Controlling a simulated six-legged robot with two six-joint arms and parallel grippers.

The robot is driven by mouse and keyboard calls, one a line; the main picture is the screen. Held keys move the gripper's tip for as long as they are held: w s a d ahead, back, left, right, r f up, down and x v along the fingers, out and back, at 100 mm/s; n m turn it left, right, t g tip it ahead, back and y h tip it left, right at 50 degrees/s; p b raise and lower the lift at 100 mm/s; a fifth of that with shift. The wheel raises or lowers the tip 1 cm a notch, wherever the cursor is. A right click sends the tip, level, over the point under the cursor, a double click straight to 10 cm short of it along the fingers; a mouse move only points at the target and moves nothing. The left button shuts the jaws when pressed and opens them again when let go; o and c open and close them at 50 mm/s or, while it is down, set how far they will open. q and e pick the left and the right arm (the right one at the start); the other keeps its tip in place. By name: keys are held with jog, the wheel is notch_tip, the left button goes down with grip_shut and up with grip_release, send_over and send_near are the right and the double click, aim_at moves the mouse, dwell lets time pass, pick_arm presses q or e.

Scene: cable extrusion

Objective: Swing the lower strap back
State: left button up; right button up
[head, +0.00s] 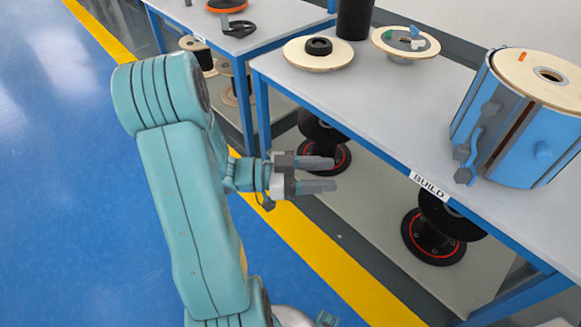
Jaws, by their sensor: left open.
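A blue drum (545,130) with a pale wooden lid stands upright on the table at the right. Grey strap-like pieces (476,140) with blocky ends run down its left side, next to a dark upright gap in its wall. I cannot tell for sure which piece is the lower strap; the lowest grey block (463,175) sits near the drum's foot. My left gripper (327,174) is open and empty, its two grey fingers pointing right. It is left of the table's front edge, well apart from the drum. My right gripper is not in view.
The grey table (390,110) has a blue front edge with a BUILD label (430,186). A wooden flange (318,60), a black cylinder (354,18) and a round wooden piece (404,42) stand at its back left. Black reels (433,238) sit on the shelf below. The tabletop's middle is clear.

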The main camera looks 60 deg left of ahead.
pick_arm(q)
jog(key=p+v, duration=0.1)
jog(key=v, duration=0.5)
jog(key=shift+s, duration=0.35)
jog(key=shift+a, duration=0.15)
grip_shut()
